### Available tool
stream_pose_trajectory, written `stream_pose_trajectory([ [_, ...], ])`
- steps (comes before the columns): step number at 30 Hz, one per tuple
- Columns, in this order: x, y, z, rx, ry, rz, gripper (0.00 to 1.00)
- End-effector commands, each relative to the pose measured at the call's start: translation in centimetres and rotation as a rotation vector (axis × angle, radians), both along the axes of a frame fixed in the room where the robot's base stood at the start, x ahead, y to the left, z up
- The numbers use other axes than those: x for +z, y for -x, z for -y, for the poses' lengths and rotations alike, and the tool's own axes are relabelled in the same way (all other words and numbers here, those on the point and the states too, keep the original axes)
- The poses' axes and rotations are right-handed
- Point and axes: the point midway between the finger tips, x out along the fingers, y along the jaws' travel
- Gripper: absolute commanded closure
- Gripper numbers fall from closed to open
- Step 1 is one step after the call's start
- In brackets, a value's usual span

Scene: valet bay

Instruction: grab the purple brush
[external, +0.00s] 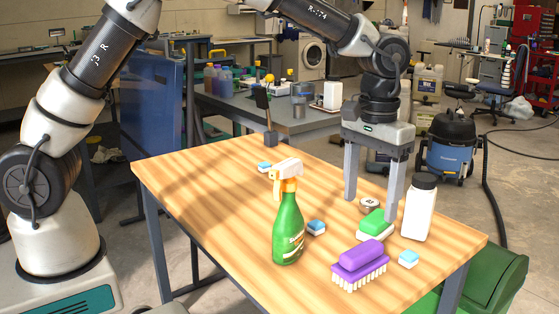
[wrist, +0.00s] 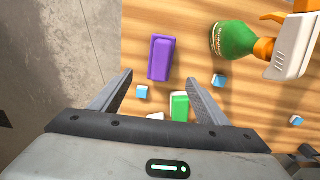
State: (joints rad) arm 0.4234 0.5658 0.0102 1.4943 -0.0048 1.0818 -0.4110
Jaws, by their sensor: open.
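The purple brush (external: 360,264) lies on the wooden table near its front right edge, bristles down. In the wrist view the purple brush (wrist: 161,58) is ahead of the fingers, roughly midway between them and near the table edge. My gripper (external: 372,205) points down above the table, behind the brush in the external view, beside a green and white block. In the wrist view my gripper (wrist: 161,83) is open, with nothing held between its fingers.
A green spray bottle (external: 288,230) stands left of the brush. The green and white block (external: 376,224), a white bottle (external: 419,208), a small round tin (external: 369,204) and small blue-white blocks (external: 408,259) are close by. The table's left part is mostly clear.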

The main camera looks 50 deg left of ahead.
Motion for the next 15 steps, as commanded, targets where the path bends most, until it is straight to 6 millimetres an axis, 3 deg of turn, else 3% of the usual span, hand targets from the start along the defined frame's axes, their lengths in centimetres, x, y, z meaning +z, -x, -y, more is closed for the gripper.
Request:
stream_pose_trajectory([
  [1, -1.5, 0.1, 0.0, 0.000, -0.001, -0.004, 0.31],
  [6, -5.1, 0.1, 0.0, 0.000, -0.001, -0.003, 0.31],
  [15, -7.6, 0.0, 0.0, 0.001, 0.001, -0.001, 0.31],
])
